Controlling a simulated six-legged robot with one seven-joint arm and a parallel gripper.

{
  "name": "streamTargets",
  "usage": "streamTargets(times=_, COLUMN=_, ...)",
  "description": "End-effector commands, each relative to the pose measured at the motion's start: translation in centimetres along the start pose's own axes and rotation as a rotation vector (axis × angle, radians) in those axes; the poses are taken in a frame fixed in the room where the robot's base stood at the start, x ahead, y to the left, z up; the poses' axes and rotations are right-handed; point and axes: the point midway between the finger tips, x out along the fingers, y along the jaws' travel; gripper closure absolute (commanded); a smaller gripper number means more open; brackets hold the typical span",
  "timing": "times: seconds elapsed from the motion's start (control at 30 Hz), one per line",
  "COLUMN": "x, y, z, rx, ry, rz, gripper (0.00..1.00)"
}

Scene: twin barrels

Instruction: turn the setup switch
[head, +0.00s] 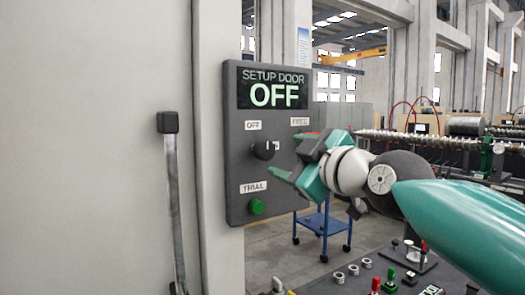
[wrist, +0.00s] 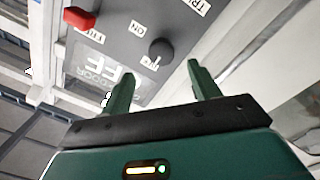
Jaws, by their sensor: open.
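The setup switch is a round black knob (head: 264,149) on the dark grey panel (head: 239,190). It has a light mark on its right side and sits below the labels OFF and FREE. The display (head: 272,88) above reads SETUP DOOR OFF. My gripper (head: 284,154) is open and empty, just right of the knob, facing the panel. In the wrist view the knob (wrist: 161,51) shows between and beyond the fingertips of my gripper (wrist: 158,70), apart from both fingers. The panel appears tilted there.
A green button (head: 256,207) sits under the TRIAL label. A red button (wrist: 80,18) shows in the wrist view. A vertical bar handle (head: 174,200) is on the pale wall at left. A control desk (head: 350,285) and a blue cart (head: 322,226) stand lower right.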

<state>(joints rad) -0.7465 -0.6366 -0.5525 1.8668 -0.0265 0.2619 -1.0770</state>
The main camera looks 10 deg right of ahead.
Motion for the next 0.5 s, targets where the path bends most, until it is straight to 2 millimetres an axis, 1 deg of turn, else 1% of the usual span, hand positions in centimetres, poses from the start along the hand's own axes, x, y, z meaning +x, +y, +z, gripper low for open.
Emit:
streamTargets(times=0.03, x=1.2, y=-0.2, z=-0.1, rx=-0.002, ry=-0.001, rz=-0.004, gripper=0.39)
streamTargets(times=0.3, x=6.5, y=-0.4, z=-0.2, rx=-0.001, ry=-0.001, rz=-0.005, gripper=0.39)
streamTargets(times=0.4, x=7.9, y=-0.4, z=-0.2, rx=0.0, ry=-0.001, rz=-0.004, gripper=0.39)
streamTargets(times=0.5, x=8.9, y=-0.3, z=-0.2, rx=0.001, ry=0.0, rz=-0.002, gripper=0.39)
